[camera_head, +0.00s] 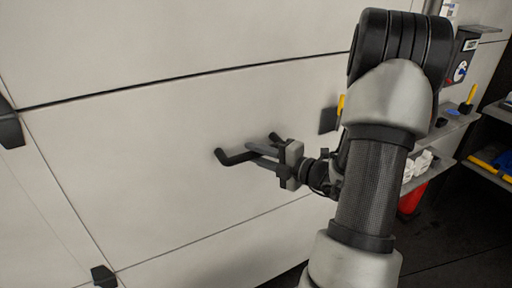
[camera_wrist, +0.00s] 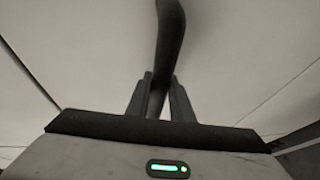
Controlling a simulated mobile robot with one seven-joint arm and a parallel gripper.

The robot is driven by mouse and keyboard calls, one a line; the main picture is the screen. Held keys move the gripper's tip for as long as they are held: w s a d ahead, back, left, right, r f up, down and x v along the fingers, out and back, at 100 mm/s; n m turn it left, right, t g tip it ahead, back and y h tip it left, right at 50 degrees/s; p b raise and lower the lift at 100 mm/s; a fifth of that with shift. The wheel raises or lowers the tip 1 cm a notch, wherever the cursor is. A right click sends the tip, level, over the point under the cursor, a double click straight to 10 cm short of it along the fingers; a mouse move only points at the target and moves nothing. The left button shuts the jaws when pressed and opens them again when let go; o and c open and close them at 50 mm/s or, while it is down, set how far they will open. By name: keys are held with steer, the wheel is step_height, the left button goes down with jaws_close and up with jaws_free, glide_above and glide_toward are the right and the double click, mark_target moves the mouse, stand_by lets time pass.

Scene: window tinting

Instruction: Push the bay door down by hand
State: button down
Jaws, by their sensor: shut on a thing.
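The bay door (camera_head: 140,130) is a light grey panelled door with dark horizontal seams, and it fills the left and middle of the head view. A black handle (camera_head: 236,156) stands out from one panel; in the wrist view (camera_wrist: 170,35) it is a dark curved bar running up from between the fingers. My gripper (camera_head: 262,156) is at the handle, and in the wrist view its two fingers (camera_wrist: 159,97) are shut on the bar, one on each side. The part of the handle behind the fingers is hidden.
Shelves (camera_head: 452,125) with small bottles and tools stand at the right. A red container (camera_head: 411,200) sits below them. Dark floor (camera_head: 445,245) shows at the lower right. Black hinges (camera_head: 103,276) stick out from the door at the left.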

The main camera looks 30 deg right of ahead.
step_height(320, 180, down, 7)
steer(key=b, duration=0.1)
steer(key=shift+s+f, duration=0.2)
steer(key=shift+s, duration=0.05)
steer(key=c, duration=1.7)
jaws_free()
steer(key=shift+o, duration=0.7)
steer(key=shift+w+r, duration=0.1)
steer(key=shift+r, duration=0.1)
steer(key=p+v, duration=0.2)
steer(key=v, duration=1.5)
steer(key=shift+r, duration=0.4)
